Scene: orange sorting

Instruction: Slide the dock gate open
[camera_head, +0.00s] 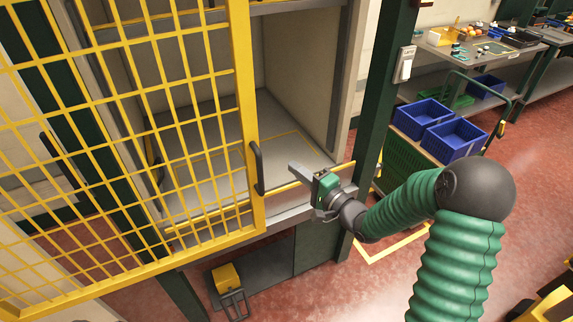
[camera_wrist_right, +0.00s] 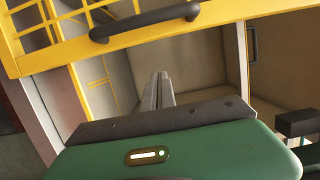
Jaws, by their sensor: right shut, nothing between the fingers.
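The dock gate (camera_head: 247,112) is a yellow mesh panel at the left of the head view. It covers the left part of a grey bay, and the bay's right part is open. A dark bar handle (camera_head: 257,168) is on the gate's right edge; it also shows at the top of the right wrist view (camera_wrist_right: 145,20). My right gripper (camera_head: 293,167) is shut and empty, just right of the handle and apart from it. In the right wrist view its fingers (camera_wrist_right: 158,88) point toward the bay, below the handle. My left gripper is not in view.
A dark green post (camera_head: 378,85) stands right of the bay, with a small light box (camera_head: 405,64) on it. A cart with blue crates (camera_head: 455,138) stands behind my right arm. A yellow block (camera_head: 226,277) lies low under the bay.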

